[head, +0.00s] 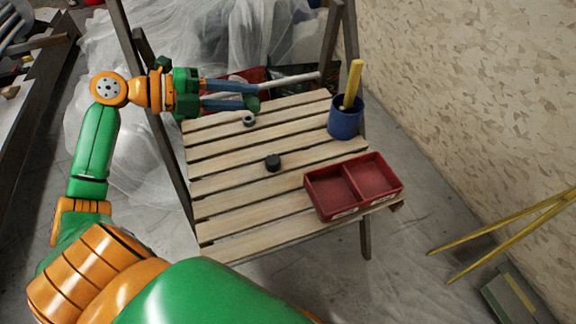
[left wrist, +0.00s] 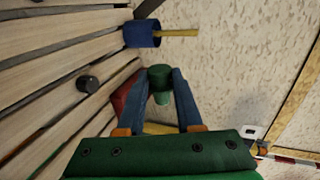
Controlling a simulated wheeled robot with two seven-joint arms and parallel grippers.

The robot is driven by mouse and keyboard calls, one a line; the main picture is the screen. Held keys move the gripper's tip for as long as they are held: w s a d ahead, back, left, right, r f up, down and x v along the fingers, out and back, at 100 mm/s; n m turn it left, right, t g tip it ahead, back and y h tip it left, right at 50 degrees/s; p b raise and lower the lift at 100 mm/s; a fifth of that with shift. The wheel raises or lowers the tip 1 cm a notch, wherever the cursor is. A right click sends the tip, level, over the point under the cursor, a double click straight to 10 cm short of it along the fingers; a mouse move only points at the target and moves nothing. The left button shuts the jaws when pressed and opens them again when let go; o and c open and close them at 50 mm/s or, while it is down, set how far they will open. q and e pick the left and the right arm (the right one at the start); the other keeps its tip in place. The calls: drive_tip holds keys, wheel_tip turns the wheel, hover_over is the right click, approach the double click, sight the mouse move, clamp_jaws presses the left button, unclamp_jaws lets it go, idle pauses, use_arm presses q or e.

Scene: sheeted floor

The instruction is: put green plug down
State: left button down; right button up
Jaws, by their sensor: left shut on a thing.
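The green plug (head: 252,103) is held at the fingertips of my left gripper (head: 246,96), in the head view's upper middle. In the left wrist view the green plug (left wrist: 160,78) sits between the two blue fingers of the left gripper (left wrist: 161,80), which are shut on it. In the head view it appears over the far left part of the slatted wooden table (head: 235,182). Its exact height above the slats is hard to tell. My right gripper is not in view.
A grey ring-like piece (head: 248,120) and a black round piece (head: 273,162) lie on the slats. A blue cup (head: 344,122) with a yellow stick (head: 351,84) stands at the far right. A red two-compartment tray (head: 324,207) sits front right. Slats at the left are bare.

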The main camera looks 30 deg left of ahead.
use_arm(q)
drive_tip(key=d+f, duration=0.3)
drive_tip(key=d, duration=0.1)
drive_tip(key=d+f, duration=0.2)
drive_tip(key=d, duration=0.1)
drive_tip(key=d+f, duration=0.3)
drive_tip(key=d, duration=0.1)
drive_tip(key=shift+w+d+f+b, duration=0.3)
drive_tip(key=shift+w+f+b, duration=0.05)
drive_tip(key=shift+b, duration=0.05)
wheel_tip(320, 180, down, 3)
drive_tip(key=shift+b, duration=0.55)
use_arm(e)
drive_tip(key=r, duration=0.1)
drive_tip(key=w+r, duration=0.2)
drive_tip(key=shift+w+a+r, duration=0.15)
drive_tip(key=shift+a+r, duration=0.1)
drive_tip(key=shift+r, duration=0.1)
use_arm(q)
drive_tip(key=shift+f, duration=0.15)
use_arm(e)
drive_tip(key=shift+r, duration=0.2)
use_arm(q)
drive_tip(key=shift+f, duration=0.1)
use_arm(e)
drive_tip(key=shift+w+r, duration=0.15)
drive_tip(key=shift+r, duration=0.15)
